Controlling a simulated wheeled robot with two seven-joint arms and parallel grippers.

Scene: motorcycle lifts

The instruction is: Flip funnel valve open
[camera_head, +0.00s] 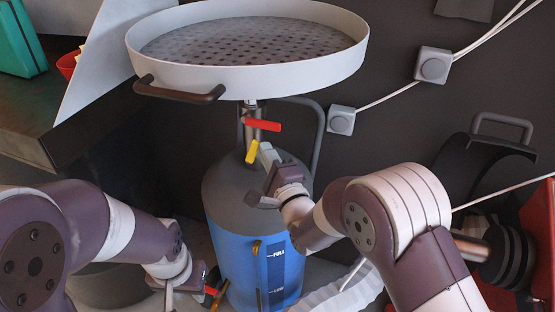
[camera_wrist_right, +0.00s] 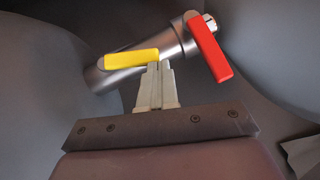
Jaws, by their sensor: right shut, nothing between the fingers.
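The white round funnel (camera_head: 250,78) with a perforated floor stands on a metal pipe above the blue drum (camera_head: 240,235). On the pipe are a red valve lever (camera_head: 262,125), pointing right in the head view, and a lower yellow lever (camera_head: 252,151). In the right wrist view, the red lever (camera_wrist_right: 208,47) slants across the pipe and the yellow lever (camera_wrist_right: 132,58) lies along it. My right gripper (camera_head: 264,150) is shut and empty, its tips (camera_wrist_right: 157,68) at the yellow lever's right end; contact is unclear. My left gripper (camera_head: 190,290) is low beside the drum, its fingers partly hidden.
A dark bench (camera_head: 45,140) is at left. Wall boxes with cables (camera_head: 433,65) are at right. A dark curved frame handle (camera_head: 318,135) rises behind the pipe. A small red lever (camera_head: 211,291) shows by my left gripper.

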